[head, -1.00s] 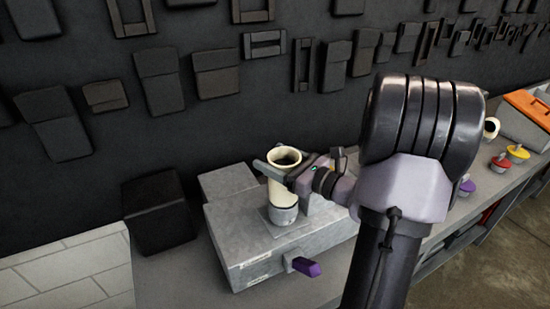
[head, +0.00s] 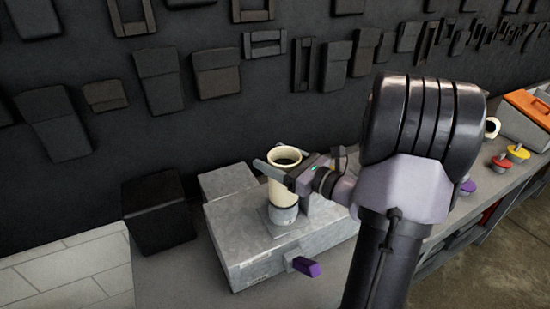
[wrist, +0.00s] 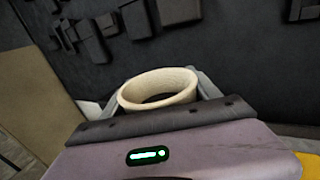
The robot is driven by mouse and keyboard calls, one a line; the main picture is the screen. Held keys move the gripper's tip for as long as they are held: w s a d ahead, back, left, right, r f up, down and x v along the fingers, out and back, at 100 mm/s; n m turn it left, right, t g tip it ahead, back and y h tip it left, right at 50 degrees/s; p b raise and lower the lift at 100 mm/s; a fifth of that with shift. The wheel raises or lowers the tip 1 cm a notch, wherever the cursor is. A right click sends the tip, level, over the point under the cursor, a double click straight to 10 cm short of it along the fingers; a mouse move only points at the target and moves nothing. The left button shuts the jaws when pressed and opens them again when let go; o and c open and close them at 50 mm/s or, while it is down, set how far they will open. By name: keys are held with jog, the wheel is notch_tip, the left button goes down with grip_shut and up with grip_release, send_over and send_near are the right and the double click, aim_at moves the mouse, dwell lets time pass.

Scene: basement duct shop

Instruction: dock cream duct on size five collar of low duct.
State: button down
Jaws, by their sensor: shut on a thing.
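The cream duct (head: 283,186) stands about upright at the grey collar (head: 283,214) on top of the low duct (head: 250,242), a grey metal box on the bench. Its lower end meets the collar, with no clear gap in the head view; I cannot tell how far it is seated. My gripper (head: 282,169) is shut on the cream duct near its top, coming from the right. In the wrist view the open rim of the cream duct (wrist: 158,88) shows between the fingers; the collar is hidden there.
A purple handle (head: 306,266) sticks out of the low duct's front. A black box (head: 158,212) stands to its left. Another cream piece (head: 492,128), red (head: 501,162) and yellow (head: 518,152) capped things, and an orange-lidded box (head: 529,112) lie to the right.

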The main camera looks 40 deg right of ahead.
jog(key=shift+f+b, duration=0.5)
jog(key=shift+f, duration=0.1)
jog(key=shift+c, duration=2.2)
grip_release()
jog(key=s+d+b, duration=0.2)
jog(key=s, duration=0.8)
jog(key=shift+s, duration=0.4)
